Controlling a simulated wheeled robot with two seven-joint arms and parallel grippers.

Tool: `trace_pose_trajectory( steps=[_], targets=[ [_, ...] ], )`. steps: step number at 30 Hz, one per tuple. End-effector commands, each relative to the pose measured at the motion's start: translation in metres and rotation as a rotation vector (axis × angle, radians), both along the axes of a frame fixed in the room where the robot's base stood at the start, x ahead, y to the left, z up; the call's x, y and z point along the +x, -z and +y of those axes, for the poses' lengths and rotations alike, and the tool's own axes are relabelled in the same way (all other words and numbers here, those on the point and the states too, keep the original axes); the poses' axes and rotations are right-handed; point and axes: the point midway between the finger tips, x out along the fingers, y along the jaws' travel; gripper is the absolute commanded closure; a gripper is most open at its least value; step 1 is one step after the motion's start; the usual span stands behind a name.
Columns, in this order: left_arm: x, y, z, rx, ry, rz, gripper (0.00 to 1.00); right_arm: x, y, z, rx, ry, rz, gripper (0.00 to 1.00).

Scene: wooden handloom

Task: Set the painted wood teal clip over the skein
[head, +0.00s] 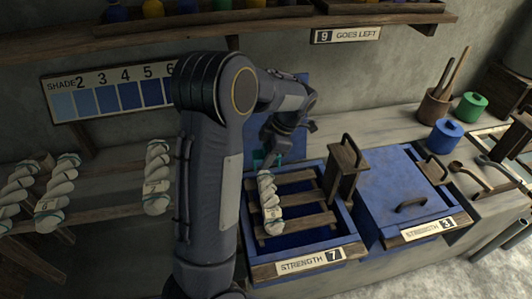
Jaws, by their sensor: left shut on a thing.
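My left gripper (268,152) is shut on the teal clip (258,160), a small teal piece that is mostly hidden by the fingers. It is at the far edge of an open blue vat (348,219), just above the upper end of a white twisted skein (270,205). The skein lies across wooden slats over the vat and carries a small tag. I cannot tell whether the clip touches the skein. My right gripper is not in view.
A lidded blue vat (400,190) labelled strength 3 stands to the right, with a wooden post (346,170) between the vats. Several tagged skeins (58,190) lie on the left rack. A blue pot (445,136) and green pot (470,107) stand at right.

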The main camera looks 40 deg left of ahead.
Motion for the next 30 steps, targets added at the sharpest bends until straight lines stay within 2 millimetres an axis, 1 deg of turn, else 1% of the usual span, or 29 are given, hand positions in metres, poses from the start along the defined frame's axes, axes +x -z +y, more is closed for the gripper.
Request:
trace_pose_trajectory(
  steps=[30],
  targets=[
    [0.0,0.07,0.0,0.0,0.005,0.0,0.87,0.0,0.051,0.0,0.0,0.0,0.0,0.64]
  ],
)
